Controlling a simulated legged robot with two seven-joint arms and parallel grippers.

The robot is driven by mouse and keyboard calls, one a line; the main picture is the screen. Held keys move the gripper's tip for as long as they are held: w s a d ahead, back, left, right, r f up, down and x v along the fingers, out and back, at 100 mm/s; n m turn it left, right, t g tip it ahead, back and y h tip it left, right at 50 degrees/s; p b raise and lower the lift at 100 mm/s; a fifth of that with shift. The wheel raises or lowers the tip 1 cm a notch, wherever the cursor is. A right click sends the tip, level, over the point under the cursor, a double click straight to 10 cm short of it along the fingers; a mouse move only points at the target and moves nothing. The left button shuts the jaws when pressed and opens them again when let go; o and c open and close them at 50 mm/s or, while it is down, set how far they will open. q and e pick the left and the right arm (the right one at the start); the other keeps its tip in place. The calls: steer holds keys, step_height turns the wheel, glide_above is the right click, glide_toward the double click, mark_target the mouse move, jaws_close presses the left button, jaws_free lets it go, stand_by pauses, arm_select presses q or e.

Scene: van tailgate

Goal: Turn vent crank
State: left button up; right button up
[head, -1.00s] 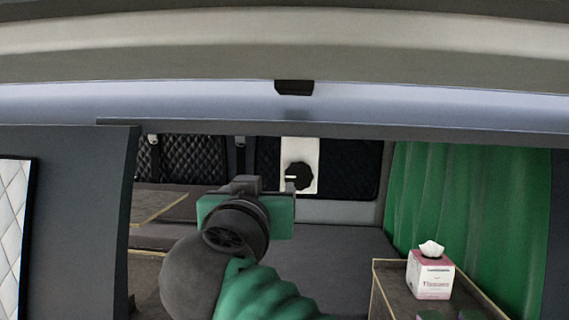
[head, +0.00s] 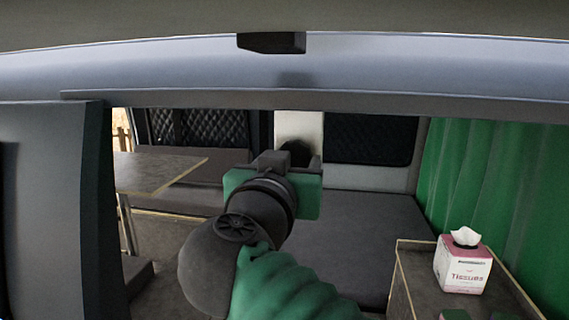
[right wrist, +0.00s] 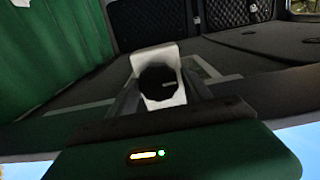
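The vent crank is a dark round knob (head: 297,152) on a white upright panel (head: 298,124) at the back of the van. In the head view my right gripper (head: 275,170) covers the knob's lower part. In the right wrist view the dark knob (right wrist: 158,78) and the white panel (right wrist: 152,56) show straight ahead, beyond and between the two grey fingers of the right gripper (right wrist: 162,92). The fingers are apart and nothing is held. Contact with the knob cannot be seen. My left gripper is not in view.
A tissue box (head: 463,262) stands on a cabinet (head: 412,270) at the right, beside a green curtain (head: 490,190). A table (head: 150,170) is at the left. The van's top frame (head: 400,105) spans above, and a dark side panel (head: 50,200) stands left.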

steer(key=shift+s+d+r, duration=0.1)
steer(key=shift+d, duration=0.35)
steer(key=shift+c, duration=1.2)
steer(key=shift+d, duration=0.15)
steer(key=shift+c, duration=1.1)
steer(key=shift+a, duration=0.25)
steer(key=shift+c, duration=0.9)
steer(key=shift+a+n+b, duration=0.25)
steer(key=shift+n+b, duration=0.05)
steer(key=shift+d+n, duration=0.1)
steer(key=shift+n, duration=0.4)
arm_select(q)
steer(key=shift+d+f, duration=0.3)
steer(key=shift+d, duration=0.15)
